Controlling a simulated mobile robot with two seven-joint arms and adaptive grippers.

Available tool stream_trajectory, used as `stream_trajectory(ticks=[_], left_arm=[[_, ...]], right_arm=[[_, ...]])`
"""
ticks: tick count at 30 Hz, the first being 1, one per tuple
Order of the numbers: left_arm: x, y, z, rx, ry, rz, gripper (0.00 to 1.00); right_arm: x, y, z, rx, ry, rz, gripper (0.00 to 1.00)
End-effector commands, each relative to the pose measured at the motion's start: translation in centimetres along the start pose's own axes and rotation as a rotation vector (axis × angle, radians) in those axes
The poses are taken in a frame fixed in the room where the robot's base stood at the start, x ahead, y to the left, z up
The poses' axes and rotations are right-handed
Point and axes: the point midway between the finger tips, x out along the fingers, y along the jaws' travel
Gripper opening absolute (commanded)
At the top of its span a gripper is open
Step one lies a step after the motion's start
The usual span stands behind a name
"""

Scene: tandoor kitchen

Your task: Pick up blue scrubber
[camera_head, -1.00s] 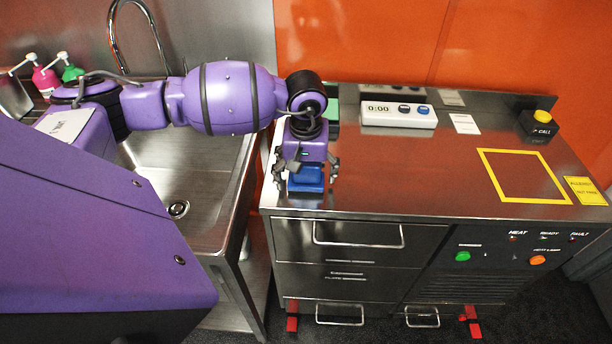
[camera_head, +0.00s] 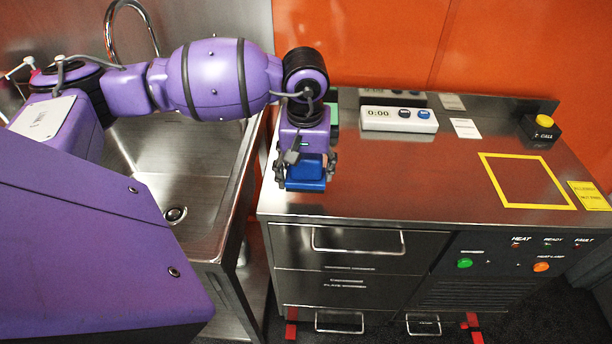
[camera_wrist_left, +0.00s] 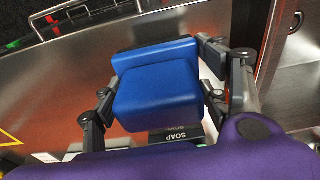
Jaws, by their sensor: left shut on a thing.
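The blue scrubber (camera_head: 306,172) is a blue block at the left end of the steel counter. My left gripper (camera_head: 304,168) is shut on it, with a finger on each side. In the left wrist view the scrubber (camera_wrist_left: 157,85) sits between the two fingers of the left gripper (camera_wrist_left: 160,95), and its upper face and a second blue layer show. I cannot tell exactly how far it is above the counter. My right gripper is in neither view.
A white timer (camera_head: 399,119), a call button (camera_head: 540,127) and a yellow square outline (camera_head: 527,181) are on the counter (camera_head: 420,175). A SOAP label (camera_wrist_left: 176,137) shows beside the scrubber in the wrist view. A steel sink (camera_head: 170,170) lies left.

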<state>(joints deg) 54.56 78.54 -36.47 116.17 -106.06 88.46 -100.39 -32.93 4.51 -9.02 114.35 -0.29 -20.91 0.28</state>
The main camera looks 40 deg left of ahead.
Motion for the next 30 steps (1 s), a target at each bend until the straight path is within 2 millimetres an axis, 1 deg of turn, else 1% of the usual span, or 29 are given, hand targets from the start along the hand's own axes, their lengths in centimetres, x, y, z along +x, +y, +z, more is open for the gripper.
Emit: stream_trajectory(ticks=[1,4,6,9,12,15,21,29,30], left_arm=[[-1.5,0.3,0.6,0.004,0.008,0.003,0.4],[-4.2,0.7,2.3,0.005,0.009,0.004,0.4],[-5.1,1.1,4.2,0.006,0.005,0.003,0.4],[-6.4,1.6,6.4,0.006,0.005,0.003,0.4],[-7.5,2.0,8.1,0.004,0.004,0.003,0.4],[-8.3,2.3,9.4,0.003,0.003,0.003,0.4],[-9.1,2.5,10.6,-0.001,0.004,0.001,0.4],[-9.2,2.5,10.7,-0.002,0.004,0.001,0.4],[-9.1,2.5,10.7,-0.002,0.004,0.001,0.66]], right_arm=[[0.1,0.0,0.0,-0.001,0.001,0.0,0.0],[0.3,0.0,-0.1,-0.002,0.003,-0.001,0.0],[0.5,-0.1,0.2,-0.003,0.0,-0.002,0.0],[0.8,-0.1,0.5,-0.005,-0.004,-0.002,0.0],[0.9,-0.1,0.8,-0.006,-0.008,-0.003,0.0],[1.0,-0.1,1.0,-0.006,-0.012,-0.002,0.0],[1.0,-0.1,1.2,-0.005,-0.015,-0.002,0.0],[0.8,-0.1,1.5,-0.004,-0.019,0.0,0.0],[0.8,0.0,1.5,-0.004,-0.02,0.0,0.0]])
